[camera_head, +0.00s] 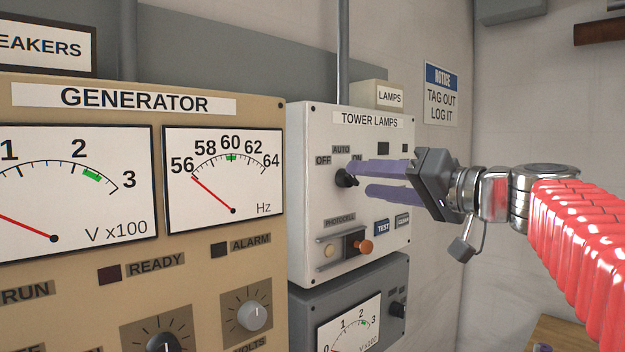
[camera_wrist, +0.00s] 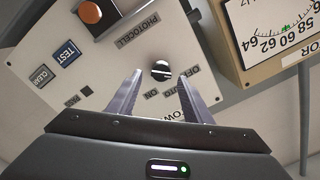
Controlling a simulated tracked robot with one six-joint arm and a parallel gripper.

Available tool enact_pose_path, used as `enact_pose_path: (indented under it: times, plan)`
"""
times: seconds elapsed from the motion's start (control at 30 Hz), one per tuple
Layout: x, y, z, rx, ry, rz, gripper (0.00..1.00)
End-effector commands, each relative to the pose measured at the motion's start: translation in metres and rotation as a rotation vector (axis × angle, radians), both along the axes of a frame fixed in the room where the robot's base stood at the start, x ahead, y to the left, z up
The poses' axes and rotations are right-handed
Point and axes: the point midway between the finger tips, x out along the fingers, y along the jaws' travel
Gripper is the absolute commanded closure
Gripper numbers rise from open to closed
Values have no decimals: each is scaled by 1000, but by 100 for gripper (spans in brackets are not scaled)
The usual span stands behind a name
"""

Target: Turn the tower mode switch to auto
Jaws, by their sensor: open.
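The tower mode switch (camera_head: 346,179) is a small black knob on the white TOWER LAMPS panel (camera_head: 314,225), below the labels OFF, AUTO and ON. In the wrist view the knob (camera_wrist: 160,70) shows a pale mark lying roughly crosswise; I cannot surely tell which label it points at. My gripper (camera_head: 359,179) is open, with its two purple-grey fingers reaching toward the panel from the right. In the wrist view the fingertips (camera_wrist: 160,77) stand apart on either side of the knob. I cannot tell whether they touch it. The upper finger partly covers the ON label in the head view.
TEST (camera_head: 383,226) and CLEAR (camera_head: 403,221) buttons and an orange-tipped photocell control (camera_head: 362,246) sit below the switch. The tan GENERATOR panel (camera_head: 210,300) stands at left. A grey meter box (camera_head: 305,296) is underneath. The wall at right is clear near the notice (camera_head: 441,94).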

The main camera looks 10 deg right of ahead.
Motion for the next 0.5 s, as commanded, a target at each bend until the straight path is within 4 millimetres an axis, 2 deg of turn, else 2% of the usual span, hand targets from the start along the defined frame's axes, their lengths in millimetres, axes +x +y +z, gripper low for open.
enact_pose_path:
  times: [0.2, 0.5]
  plan:
    - [19, 14, 0, 0, 0, 3, 54]
    - [25, 19, 0, 0, 0, 1, 54]
